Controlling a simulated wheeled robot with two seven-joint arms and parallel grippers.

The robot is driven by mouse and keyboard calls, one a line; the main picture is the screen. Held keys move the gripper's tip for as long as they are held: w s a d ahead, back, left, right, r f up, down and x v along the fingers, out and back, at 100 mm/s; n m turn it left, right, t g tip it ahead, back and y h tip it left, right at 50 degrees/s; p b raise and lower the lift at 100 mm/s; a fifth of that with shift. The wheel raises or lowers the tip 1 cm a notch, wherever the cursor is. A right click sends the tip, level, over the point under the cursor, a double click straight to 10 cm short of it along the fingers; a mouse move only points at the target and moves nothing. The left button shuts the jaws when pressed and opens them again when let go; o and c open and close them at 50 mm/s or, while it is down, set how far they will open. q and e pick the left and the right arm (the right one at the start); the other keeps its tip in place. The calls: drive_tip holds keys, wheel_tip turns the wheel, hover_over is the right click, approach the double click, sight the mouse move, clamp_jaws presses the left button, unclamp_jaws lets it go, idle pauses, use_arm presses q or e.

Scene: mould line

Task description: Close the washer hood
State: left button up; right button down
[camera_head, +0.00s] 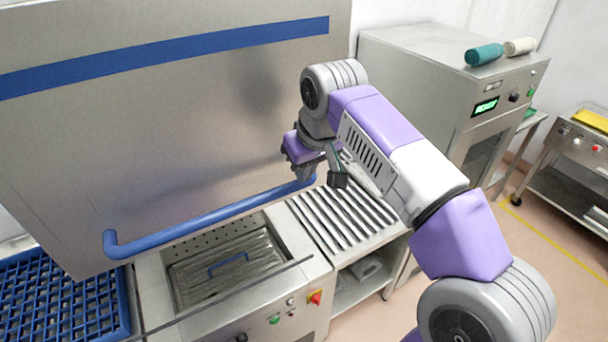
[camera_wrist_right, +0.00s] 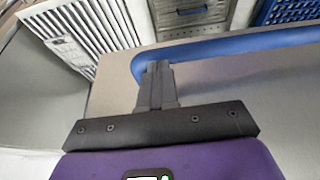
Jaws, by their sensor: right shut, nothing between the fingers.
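The washer hood (camera_head: 170,125) is a large steel panel with a blue stripe, standing raised above the open washer basin (camera_head: 225,265). Its blue bar handle (camera_head: 210,217) runs along the lower part and also shows in the right wrist view (camera_wrist_right: 230,46). My right gripper (camera_head: 307,174) is at the handle's right end. In the wrist view, its fingers (camera_wrist_right: 157,78) are shut with nothing between them, and their tips overlap the handle's bend. I cannot tell whether they touch it. My left gripper is not in view.
A slatted steel table (camera_head: 340,215) adjoins the washer on the right. A blue crate (camera_head: 65,300) lies at the left. A steel cabinet (camera_head: 420,75) stands behind with a teal bottle (camera_head: 484,55) and a cream bottle (camera_head: 520,46) on top.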

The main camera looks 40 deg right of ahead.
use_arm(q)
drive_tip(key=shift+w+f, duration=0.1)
use_arm(e)
drive_tip(key=shift+w+f, duration=0.25)
drive_tip(key=shift+f, duration=0.3)
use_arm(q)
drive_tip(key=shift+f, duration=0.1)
use_arm(e)
drive_tip(key=shift+f, duration=0.1)
